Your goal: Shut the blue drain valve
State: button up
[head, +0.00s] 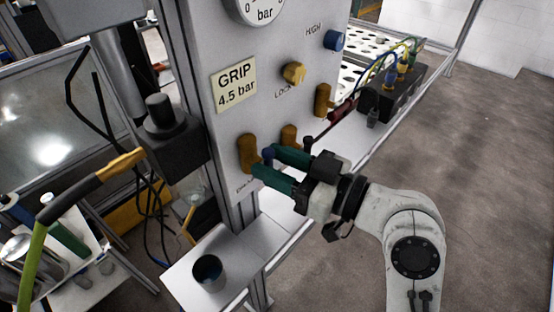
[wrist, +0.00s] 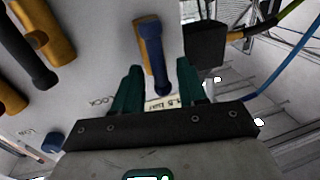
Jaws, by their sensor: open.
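The drain valve has a brass body (head: 248,153) low on the grey panel, with a partly hidden "DRAIN" label below it. Its blue lever (wrist: 155,62) lies roughly along the brass body in the wrist view. In the head view only a small piece of the blue lever (head: 268,153) shows by the fingers. My gripper (head: 264,162) is open, with green fingers reaching to the valve. In the wrist view my gripper (wrist: 159,68) has one finger on each side of the lever's free end, with gaps showing. Contact cannot be seen.
Other brass valves (head: 323,98) sit to the right on the panel; the wrist view shows neighbouring dark levers (wrist: 35,62). Above are a yellow knob (head: 294,73) and a blue knob (head: 334,40). A black box (head: 165,138) juts out left. A dark cup (head: 208,272) stands on the ledge below.

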grip_shut()
dwell(0.3)
jog(key=shift+m, duration=0.4)
jog(key=shift+w+d+f+m+t+p, duration=0.25)
jog(key=shift+m+t+p, duration=0.6)
jog(key=shift+m, duration=2.4)
jog(key=shift+w+d+f+m+t+p, duration=0.1)
jog(key=shift+f+m+t+p, duration=0.7)
jog(key=shift+m, duration=2.4)
jog(key=shift+w+d+r+m+t+p, duration=0.15)
jog(key=shift+m+t+p, duration=0.3)
jog(key=shift+m+p, duration=1.85)
jog(key=shift+m+b, duration=0.95)
jog(key=shift+m, duration=0.1)
